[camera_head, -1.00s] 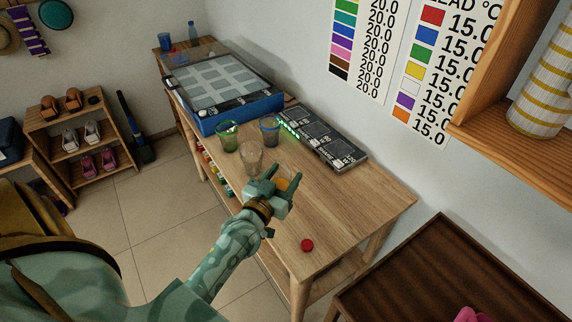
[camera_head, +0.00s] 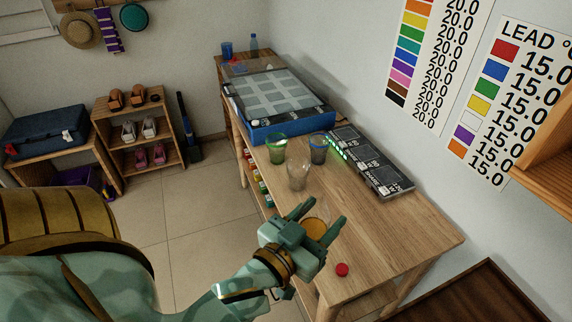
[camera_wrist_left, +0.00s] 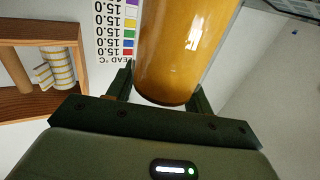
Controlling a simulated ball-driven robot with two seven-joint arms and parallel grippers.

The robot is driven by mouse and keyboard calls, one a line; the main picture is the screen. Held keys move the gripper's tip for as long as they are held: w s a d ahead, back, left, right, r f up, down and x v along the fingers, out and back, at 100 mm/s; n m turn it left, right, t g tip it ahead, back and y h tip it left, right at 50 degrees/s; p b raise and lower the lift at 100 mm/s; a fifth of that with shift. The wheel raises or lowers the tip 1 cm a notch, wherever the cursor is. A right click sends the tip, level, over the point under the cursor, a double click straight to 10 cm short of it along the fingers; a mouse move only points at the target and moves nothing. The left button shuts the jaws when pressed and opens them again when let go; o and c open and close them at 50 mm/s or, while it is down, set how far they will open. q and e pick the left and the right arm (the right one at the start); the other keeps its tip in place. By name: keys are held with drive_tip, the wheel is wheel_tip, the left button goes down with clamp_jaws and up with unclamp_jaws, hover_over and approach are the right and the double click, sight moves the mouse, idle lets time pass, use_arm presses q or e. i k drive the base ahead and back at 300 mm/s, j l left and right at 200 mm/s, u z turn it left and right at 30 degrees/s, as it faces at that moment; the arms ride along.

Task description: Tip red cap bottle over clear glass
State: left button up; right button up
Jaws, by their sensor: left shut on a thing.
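My left gripper (camera_head: 318,216) is shut on a bottle of amber liquid (camera_head: 314,229), over the front part of the wooden table. In the left wrist view the bottle (camera_wrist_left: 182,50) stands between the fingers and leans slightly in the picture; its top is out of view. I cannot tell whether it touches the table. A red cap (camera_head: 342,270) lies apart on the table, at the near edge. The clear glass (camera_head: 298,177) stands upright and looks empty, just beyond the gripper. My right gripper is not in view.
A blue-framed case (camera_head: 290,130) and a dark panel with green lights (camera_head: 372,165) lie farther back. The table (camera_head: 410,235) is bare to the right of the gripper.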

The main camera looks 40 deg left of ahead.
sight(298, 168)
drive_tip(key=j+u, duration=0.1)
drive_tip(key=u, duration=0.25)
drive_tip(key=j+u, duration=0.1)
drive_tip(key=u, duration=0.3)
drive_tip(key=j+u, duration=0.1)
drive_tip(key=u, duration=0.25)
drive_tip(key=i+j+z, duration=0.1)
drive_tip(key=i+j, duration=0.2)
drive_tip(key=i+j+z, duration=0.1)
drive_tip(key=i+j, duration=0.15)
drive_tip(key=j, duration=0.2)
drive_tip(key=i+j, duration=0.25)
drive_tip(key=j, duration=0.15)
drive_tip(key=z, duration=1.1)
